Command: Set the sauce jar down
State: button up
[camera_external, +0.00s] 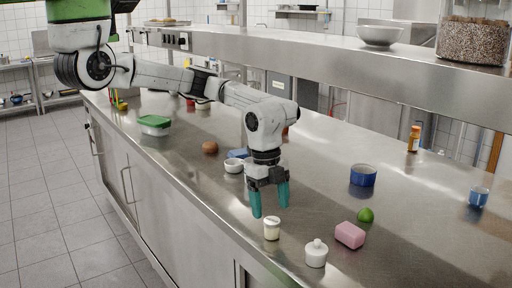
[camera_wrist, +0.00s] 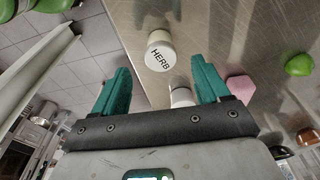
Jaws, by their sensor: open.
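The sauce jar (camera_external: 272,229) is small and pale with a white lid. It stands upright on the steel counter (camera_external: 315,195), near the front edge. In the wrist view, the jar (camera_wrist: 160,52) shows its round lid, lettered HERB, between and just beyond my fingertips. My gripper (camera_external: 270,211) points down with its teal fingers spread and nothing held between them. The fingertips are just above and behind the jar in the external view. The open fingers (camera_wrist: 160,66) also show in the wrist view. I see no finger clearly touching the jar.
A white lidded pot (camera_external: 316,254), a pink sponge (camera_external: 349,235) and a green lime (camera_external: 366,215) lie to the right. A blue bowl (camera_external: 363,176) is behind them. A white bowl (camera_external: 233,166) is left. A raised shelf (camera_external: 300,58) runs along the back.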

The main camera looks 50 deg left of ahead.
aim_at(273, 221)
jog(key=shift+d+f+p, duration=0.2)
jog(key=shift+f+p, duration=0.15)
jog(key=shift+f, duration=1)
jog(key=shift+d+f+p, duration=0.2)
jog(key=shift+f+p, duration=0.15)
jog(key=shift+f, duration=1)
jog(key=shift+c, duration=0.2)
jog(key=c, duration=1.2)
jog(key=shift+r, duration=0.1)
jog(key=shift+r+b, duration=0.35)
jog(key=shift+r, duration=0.15)
jog(key=s+a+r+b, duration=0.1)
jog(key=s+r, duration=0.3)
jog(key=s+a+r+b, duration=0.1)
jog(key=s+a+r, duration=0.1)
jog(key=s+r, duration=0.2)
jog(key=s+a+r+b, duration=0.1)
jog(key=s+a+r, duration=0.1)
jog(key=s+r, duration=0.2)
jog(key=shift+s+a, duration=0.15)
jog(key=shift+s, duration=0.25)
